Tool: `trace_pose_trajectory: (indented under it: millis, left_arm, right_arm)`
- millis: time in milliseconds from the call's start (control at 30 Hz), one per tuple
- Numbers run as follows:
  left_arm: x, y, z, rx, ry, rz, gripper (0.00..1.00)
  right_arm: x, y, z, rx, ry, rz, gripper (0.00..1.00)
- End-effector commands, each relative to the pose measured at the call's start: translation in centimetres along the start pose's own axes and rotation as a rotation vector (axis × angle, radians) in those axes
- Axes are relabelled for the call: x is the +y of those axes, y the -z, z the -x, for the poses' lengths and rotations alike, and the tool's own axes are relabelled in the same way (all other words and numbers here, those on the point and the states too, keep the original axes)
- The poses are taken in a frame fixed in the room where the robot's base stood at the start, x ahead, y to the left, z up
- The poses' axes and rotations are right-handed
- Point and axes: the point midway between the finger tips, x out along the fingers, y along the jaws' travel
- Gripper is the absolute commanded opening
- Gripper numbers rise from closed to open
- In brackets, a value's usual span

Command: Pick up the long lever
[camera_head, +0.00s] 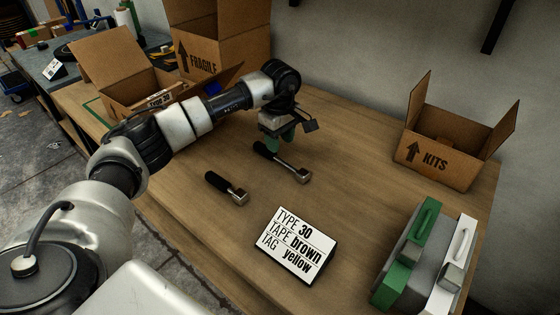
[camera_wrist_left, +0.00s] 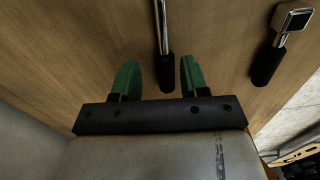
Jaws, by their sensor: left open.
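The long lever (camera_head: 284,163) lies on the wooden table, with a black grip at its far-left end and a metal head at its near-right end. My left gripper (camera_head: 281,143) is just above its black grip, with green fingers pointing down. In the left wrist view, the long lever (camera_wrist_left: 163,30) reaches between the two open fingers of the gripper (camera_wrist_left: 158,68), with a gap on each side. I cannot tell the exact height left above the table. A shorter lever (camera_head: 227,188) lies nearer and to the left; it also shows in the wrist view (camera_wrist_left: 280,45). My right gripper is not in view.
A sign card (camera_head: 297,246) reading "TYPE 30, TAPE brown, TAG yellow" stands at the front. An open KITS box (camera_head: 438,158) is at the right, above a green and white tape dispenser pair (camera_head: 409,260). Open boxes, including a FRAGILE one (camera_head: 218,52), stand behind my arm.

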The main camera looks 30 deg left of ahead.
Motion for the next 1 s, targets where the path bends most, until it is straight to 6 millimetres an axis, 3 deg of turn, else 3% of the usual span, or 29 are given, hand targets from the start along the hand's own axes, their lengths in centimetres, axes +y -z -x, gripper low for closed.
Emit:
trace_pose_trajectory:
  millis: [167,433,700,1000]
  left_arm:
    - [-0.1,-0.1,-1.4,-0.001,-0.001,0.0,0.44]
    - [-0.5,-0.5,-5.2,-0.003,0.0,0.0,0.44]
    - [-0.5,-0.5,-5.7,-0.002,-0.002,0.001,0.44]
    - [-0.5,-0.5,-5.7,-0.002,-0.002,0.001,0.0]
  right_arm:
    - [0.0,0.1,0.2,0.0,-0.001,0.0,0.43]
    - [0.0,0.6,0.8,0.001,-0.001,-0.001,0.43]
    - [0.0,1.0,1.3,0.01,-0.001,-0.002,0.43]
    - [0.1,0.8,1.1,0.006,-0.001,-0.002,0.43]
